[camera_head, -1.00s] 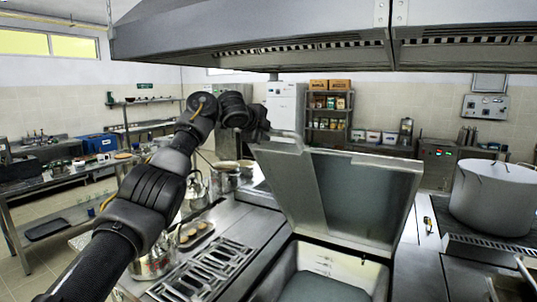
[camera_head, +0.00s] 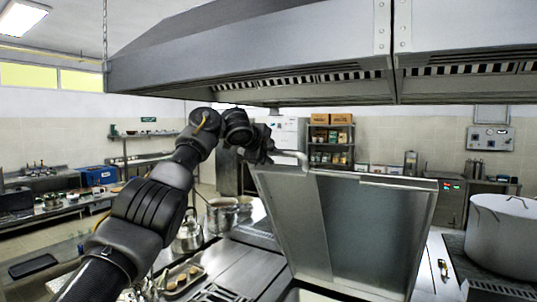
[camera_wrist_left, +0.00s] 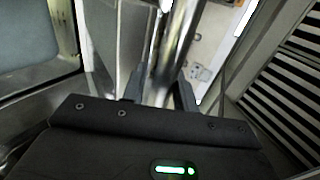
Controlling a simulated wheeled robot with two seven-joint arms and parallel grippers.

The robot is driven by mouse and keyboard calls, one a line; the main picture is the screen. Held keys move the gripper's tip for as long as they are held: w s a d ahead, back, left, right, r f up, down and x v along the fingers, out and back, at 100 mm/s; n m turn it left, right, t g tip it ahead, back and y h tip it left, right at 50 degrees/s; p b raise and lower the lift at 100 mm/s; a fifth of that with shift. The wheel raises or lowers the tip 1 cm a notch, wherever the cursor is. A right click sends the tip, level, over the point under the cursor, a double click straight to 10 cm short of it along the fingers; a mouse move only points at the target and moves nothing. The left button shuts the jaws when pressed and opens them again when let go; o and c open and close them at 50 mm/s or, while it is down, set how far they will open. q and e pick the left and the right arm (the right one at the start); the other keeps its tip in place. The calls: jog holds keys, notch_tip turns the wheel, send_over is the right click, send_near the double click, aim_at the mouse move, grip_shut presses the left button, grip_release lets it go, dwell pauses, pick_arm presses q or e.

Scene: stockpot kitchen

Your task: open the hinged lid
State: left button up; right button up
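The hinged lid (camera_head: 375,225) is a large flat metal panel. It stands raised and steeply tilted over its metal pan unit, with its inner face toward me. A metal bar handle (camera_head: 290,156) sticks out at its upper left corner. My left gripper (camera_head: 270,152) is at this handle. In the left wrist view the shiny handle bar (camera_wrist_left: 178,45) runs between the two dark fingers (camera_wrist_left: 160,92), which are closed around it. The pan's opening is mostly below the head view's edge. My right gripper is not in view.
A range hood (camera_head: 250,60) hangs above the lid. A large stockpot (camera_head: 503,235) stands at the right. A kettle (camera_head: 188,232), a pot (camera_head: 222,215) and a tray (camera_head: 183,278) sit left of the lid, near my left arm.

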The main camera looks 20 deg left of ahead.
pick_arm(q)
jog(key=shift+o, duration=1.1)
jog(key=shift+w, duration=0.1)
jog(key=shift+w+f, duration=0.1)
jog(key=shift+s+b, duration=0.35)
jog(key=shift+b, duration=0.05)
jog(key=b+v, duration=0.5)
jog(key=v, duration=0.5)
jog(key=shift+r+b, duration=0.2)
jog(key=shift+b, duration=0.1)
jog(key=shift+s+a, duration=0.1)
jog(key=shift+a, duration=0.05)
